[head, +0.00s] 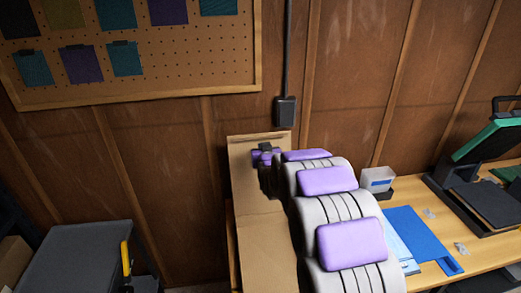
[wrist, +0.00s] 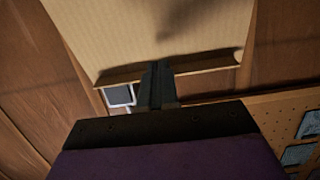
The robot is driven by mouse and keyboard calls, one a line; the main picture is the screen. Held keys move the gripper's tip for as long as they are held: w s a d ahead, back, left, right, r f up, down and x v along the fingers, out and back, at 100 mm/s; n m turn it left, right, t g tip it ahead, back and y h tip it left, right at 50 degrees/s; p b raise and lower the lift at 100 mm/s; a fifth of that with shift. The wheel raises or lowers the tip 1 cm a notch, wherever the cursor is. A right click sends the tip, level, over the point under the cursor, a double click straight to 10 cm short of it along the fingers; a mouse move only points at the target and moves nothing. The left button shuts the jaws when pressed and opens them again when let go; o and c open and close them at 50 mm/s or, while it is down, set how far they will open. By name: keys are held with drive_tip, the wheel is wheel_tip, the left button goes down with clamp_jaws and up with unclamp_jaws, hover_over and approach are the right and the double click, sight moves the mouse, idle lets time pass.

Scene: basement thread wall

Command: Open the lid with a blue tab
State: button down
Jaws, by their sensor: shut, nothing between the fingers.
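A brown cardboard lid (head: 241,190) stands raised near the wooden wall, above a further cardboard panel (head: 262,243) in the head view. The lid fills the top of the wrist view (wrist: 150,30), with its edge across the middle. I see no blue tab on its visible faces; my arm covers part of the cardboard. My gripper (head: 263,152) is in front of the lid's upper part. In the wrist view my gripper (wrist: 157,72) is shut and empty, its tip overlapping the lid's edge. I cannot tell whether it touches.
A wooden table (head: 485,255) at the right holds a white bin with a blue label (head: 378,180), blue sheets (head: 423,235) and a press with a green top (head: 488,139). A pegboard (head: 190,65) and a dark wall box (head: 285,112) are behind. A grey cabinet (head: 75,250) stands lower left.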

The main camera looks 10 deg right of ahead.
drive_tip(key=s+g, duration=0.8)
drive_tip(key=s, duration=2.2)
drive_tip(key=s+f+g+p, duration=0.1)
drive_tip(key=s+g, duration=0.8)
drive_tip(key=s, duration=2.2)
drive_tip(key=shift+s+a, duration=0.2)
drive_tip(key=shift+a, duration=0.2)
drive_tip(key=shift+a, duration=0.2)
drive_tip(key=shift+d, duration=0.15)
